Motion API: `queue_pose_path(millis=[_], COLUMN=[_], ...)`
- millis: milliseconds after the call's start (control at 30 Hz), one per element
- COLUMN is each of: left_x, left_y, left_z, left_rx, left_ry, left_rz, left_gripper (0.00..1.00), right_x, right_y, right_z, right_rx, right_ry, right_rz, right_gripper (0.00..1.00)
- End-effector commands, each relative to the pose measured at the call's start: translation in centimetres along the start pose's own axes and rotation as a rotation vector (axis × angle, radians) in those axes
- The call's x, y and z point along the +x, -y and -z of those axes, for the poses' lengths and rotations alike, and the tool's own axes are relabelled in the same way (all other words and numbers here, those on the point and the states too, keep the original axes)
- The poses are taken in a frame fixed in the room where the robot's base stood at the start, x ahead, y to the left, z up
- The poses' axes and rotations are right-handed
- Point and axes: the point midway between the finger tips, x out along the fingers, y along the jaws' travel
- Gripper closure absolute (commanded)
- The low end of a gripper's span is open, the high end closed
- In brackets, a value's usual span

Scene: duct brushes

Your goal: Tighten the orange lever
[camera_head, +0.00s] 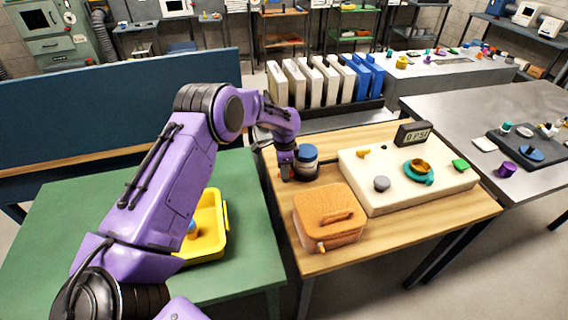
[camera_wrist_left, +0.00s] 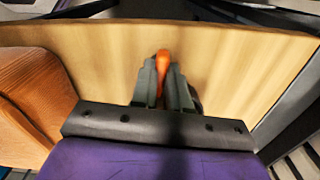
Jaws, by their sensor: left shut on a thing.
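The orange lever (camera_wrist_left: 162,64) shows in the left wrist view, upright between the two grey fingertips of my left gripper (camera_wrist_left: 162,88). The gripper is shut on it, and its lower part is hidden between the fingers. In the head view my left gripper (camera_head: 286,172) is at the left edge of the wooden table (camera_head: 405,240), beside a dark blue round canister (camera_head: 307,158). There I cannot make out the lever, which the gripper and wrist hide. My right gripper is in neither view.
An orange box with a handle (camera_head: 330,213) stands close in front of the gripper. A cream panel (camera_head: 387,190) with a grey knob, a teal ring and a display (camera_head: 413,134) lies to the right. A yellow tray (camera_head: 209,240) sits on the green table (camera_head: 252,215).

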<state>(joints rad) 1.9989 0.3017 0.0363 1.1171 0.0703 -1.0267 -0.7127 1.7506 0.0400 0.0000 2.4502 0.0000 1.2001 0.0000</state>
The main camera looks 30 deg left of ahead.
Motion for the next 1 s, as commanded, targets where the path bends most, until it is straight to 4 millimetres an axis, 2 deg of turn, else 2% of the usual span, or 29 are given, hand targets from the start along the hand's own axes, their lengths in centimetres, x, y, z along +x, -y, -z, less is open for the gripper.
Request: queue_pose_path(millis=[100, 367, 400, 433, 467, 767, 867, 1000], left_x=[-0.1, 0.0, 0.0, 0.0, 0.0, -0.2, -1.5, -4.8], left_y=[0.0, 0.0, 0.0, 0.0, 0.0, 0.1, 0.1, 0.1], left_z=[0.0, 0.0, 0.0, 0.0, 0.0, 0.0, 0.1, 0.1], left_rx=[-0.071, -0.075, -0.075, -0.075, -0.075, -0.073, -0.072, -0.073], left_ry=[-0.001, -0.002, -0.002, -0.002, -0.002, -0.002, -0.003, -0.004], left_rz=[0.001, 0.002, 0.002, 0.002, 0.002, 0.002, 0.004, 0.006], left_gripper=[1.00, 1.00, 0.72, 0.62, 0.60, 0.60, 0.60, 0.60], right_x=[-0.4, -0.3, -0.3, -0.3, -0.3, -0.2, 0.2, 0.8], right_y=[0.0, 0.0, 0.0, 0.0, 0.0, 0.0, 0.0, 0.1], right_z=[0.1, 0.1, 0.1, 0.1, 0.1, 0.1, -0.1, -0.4], right_rx=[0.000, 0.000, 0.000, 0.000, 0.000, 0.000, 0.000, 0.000], right_ry=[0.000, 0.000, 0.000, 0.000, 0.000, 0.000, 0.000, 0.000], right_rz=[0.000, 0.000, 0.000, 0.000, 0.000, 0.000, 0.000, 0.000], right_gripper=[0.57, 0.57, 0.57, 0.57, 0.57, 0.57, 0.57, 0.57])
